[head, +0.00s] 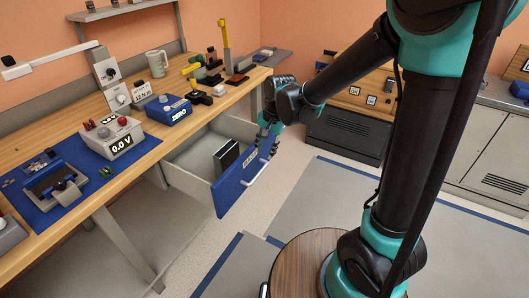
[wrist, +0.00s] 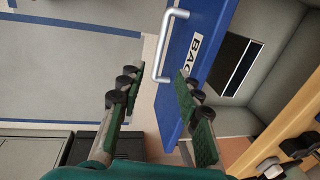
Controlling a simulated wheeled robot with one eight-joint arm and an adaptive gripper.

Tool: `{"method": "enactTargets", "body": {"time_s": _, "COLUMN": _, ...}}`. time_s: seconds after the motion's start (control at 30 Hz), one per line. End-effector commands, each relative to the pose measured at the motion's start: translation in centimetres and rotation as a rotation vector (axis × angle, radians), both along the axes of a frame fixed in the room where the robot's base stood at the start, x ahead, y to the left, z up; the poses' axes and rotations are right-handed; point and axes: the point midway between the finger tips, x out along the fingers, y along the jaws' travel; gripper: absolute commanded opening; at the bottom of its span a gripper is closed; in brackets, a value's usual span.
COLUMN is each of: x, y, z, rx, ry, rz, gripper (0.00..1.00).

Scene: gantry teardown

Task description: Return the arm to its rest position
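My arm reaches over from the right in the head view, and my gripper (head: 268,140) is low beside the far end of an open drawer. The drawer's blue front (head: 231,193) carries a pale bar handle (head: 258,172). In the wrist view my gripper (wrist: 152,88) has its two green-padded fingers spread wide, with nothing held between them. The blue front (wrist: 205,40) and its handle (wrist: 166,45) lie beyond the fingers, and the right finger overlaps the panel's edge. I cannot tell whether it touches.
A black flat item (head: 226,155) stands in the drawer. The wooden bench (head: 150,155) above holds meters, a mug (head: 156,63) and a blue mat (head: 98,182) with parts. Grey cabinets (head: 480,145) stand at the back right. Floor in front of the drawer is clear.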

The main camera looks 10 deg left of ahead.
Motion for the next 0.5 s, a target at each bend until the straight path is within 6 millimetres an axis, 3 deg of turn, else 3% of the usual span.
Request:
{"method": "enactTargets", "body": {"time_s": 0.37, "x": 0.0, "y": 0.0, "z": 0.0, "rx": 0.0, "ry": 0.0, "rz": 0.0, "gripper": 0.34}}
{"method": "enactTargets", "body": {"time_s": 0.5, "x": 0.0, "y": -1.2, "z": 0.1, "rx": -0.002, "ry": -0.012, "rz": 0.008, "gripper": 0.34}}
